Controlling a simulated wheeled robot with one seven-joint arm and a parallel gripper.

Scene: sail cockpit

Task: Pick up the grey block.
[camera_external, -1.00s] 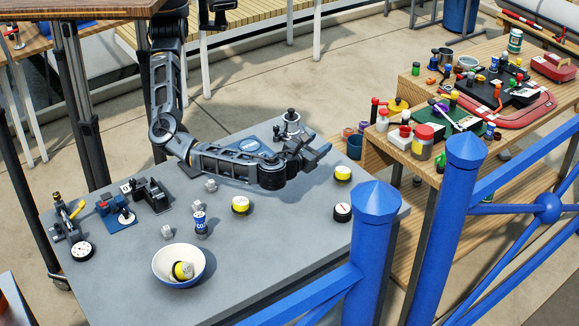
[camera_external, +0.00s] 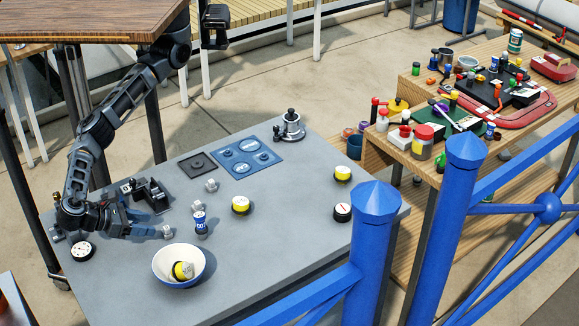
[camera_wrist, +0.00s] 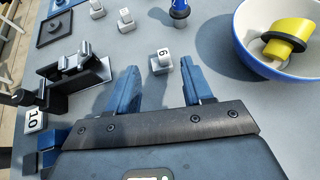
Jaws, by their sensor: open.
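Three small grey blocks are in view. One grey block (camera_external: 167,231) stands on the table just ahead of my gripper (camera_external: 153,223); in the wrist view this block (camera_wrist: 163,63) bears a dark digit on a white face. It lies between the lines of my two blue fingers, slightly beyond the tips. My gripper (camera_wrist: 162,82) is open and empty, low over the table's left part. A second grey block (camera_wrist: 126,20) and a third (camera_wrist: 96,9) lie farther ahead; they also show in the external view, near the can (camera_external: 197,207) and near the black plate (camera_external: 211,185).
A blue-and-white can (camera_external: 200,225) stands close by. A black fixture (camera_wrist: 85,68) is left of my fingers in the wrist view. A round dial (camera_external: 82,251) sits near my wrist.

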